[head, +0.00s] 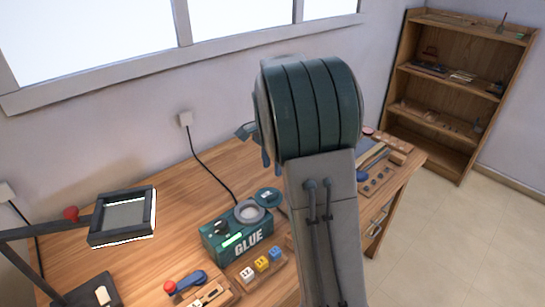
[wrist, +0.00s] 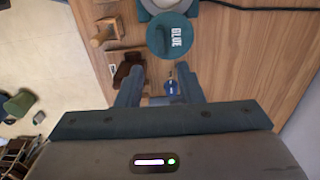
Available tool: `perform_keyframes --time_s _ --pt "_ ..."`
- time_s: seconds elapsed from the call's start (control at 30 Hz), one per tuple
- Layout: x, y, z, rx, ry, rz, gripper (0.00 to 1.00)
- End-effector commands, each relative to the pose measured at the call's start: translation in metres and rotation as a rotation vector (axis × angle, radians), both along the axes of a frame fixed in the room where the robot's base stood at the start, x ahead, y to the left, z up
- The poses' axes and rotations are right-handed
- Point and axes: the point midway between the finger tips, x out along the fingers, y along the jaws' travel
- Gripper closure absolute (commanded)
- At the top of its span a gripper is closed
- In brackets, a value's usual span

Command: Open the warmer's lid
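The warmer (head: 222,247) is a teal box marked GLUE on the wooden table, with a green-lit display. The round grey rim (head: 249,212) of its pot shows uncovered on top. The round teal lid (head: 267,196) is swung back behind the rim, off the opening. In the wrist view the lid (wrist: 170,36), marked GLUE, lies beside the grey rim (wrist: 163,5) at the top edge. My gripper (wrist: 158,78) is open, its two fingers apart, and a little away from the lid. Nothing is clearly held.
A block with coloured cubes (head: 262,264) and a red-and-blue tool (head: 187,282) sit in front of the warmer. A framed magnifier (head: 122,215) stands at left. In the wrist view, small wooden items and a blue disc (wrist: 171,88) lie near the fingers. A shelf (head: 455,85) stands at right.

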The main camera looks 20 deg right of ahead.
Motion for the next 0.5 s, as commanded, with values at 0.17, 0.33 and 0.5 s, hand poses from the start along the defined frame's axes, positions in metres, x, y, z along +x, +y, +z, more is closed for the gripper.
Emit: perform_keyframes --time_s 0.17,0.33,0.5 --pt "0.000 0.000 0.021 0.000 -0.001 0.000 0.66" --pt "0.000 0.000 0.027 0.001 0.001 0.000 0.66" --pt "0.000 0.000 0.027 0.001 0.001 0.000 0.66"
